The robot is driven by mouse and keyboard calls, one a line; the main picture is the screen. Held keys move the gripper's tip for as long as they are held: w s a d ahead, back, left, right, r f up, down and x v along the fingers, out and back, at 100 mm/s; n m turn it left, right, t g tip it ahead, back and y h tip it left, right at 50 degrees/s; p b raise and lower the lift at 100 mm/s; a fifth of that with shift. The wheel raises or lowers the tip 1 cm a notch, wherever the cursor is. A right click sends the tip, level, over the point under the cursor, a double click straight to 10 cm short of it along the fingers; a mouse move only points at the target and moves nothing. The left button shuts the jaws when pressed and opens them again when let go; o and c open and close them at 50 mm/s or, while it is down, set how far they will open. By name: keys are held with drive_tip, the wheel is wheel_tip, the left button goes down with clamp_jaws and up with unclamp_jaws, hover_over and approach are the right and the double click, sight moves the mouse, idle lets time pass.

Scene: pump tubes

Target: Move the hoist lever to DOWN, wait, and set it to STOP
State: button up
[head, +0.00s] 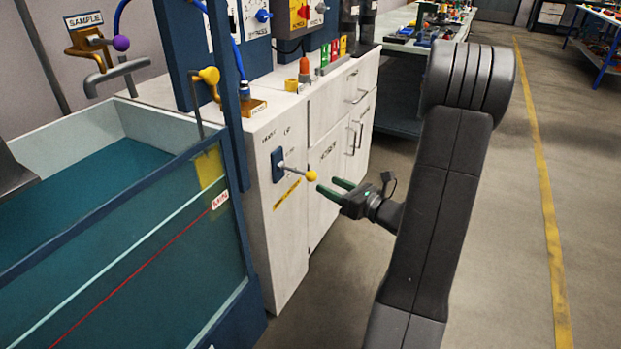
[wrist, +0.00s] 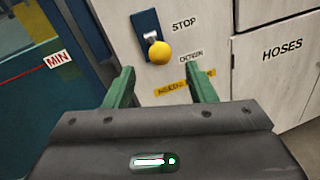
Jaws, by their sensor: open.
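The hoist lever has a yellow ball knob (head: 311,176) on a thin metal rod, which comes out of a blue plate (head: 278,165) on the white cabinet's side. In the wrist view the yellow knob (wrist: 160,52) sits in front of the blue plate, beside the labels STOP (wrist: 184,26) and DOWN (wrist: 190,56). The rod is mostly hidden behind the knob there. My gripper (head: 334,187) is open and empty, its green fingers pointing at the knob from a short distance. In the wrist view the knob shows between and beyond the fingertips (wrist: 160,82), apart from them.
A water tank (head: 215,262) with a MIN mark stands left of the lever. The white cabinet (head: 288,255) carries a yellow label strip below the lever and a door marked HOSES (wrist: 283,50). The floor (head: 490,270) to the right is clear.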

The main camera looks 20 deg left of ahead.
sight(311, 174)
drive_tip(key=b+x, duration=0.1)
drive_tip(key=x, duration=0.6)
drive_tip(key=shift+w+a, duration=0.1)
drive_tip(key=shift+a, duration=0.3)
drive_tip(key=shift+c, duration=0.2)
drive_tip(key=shift+f, duration=0.1)
clamp_jaws()
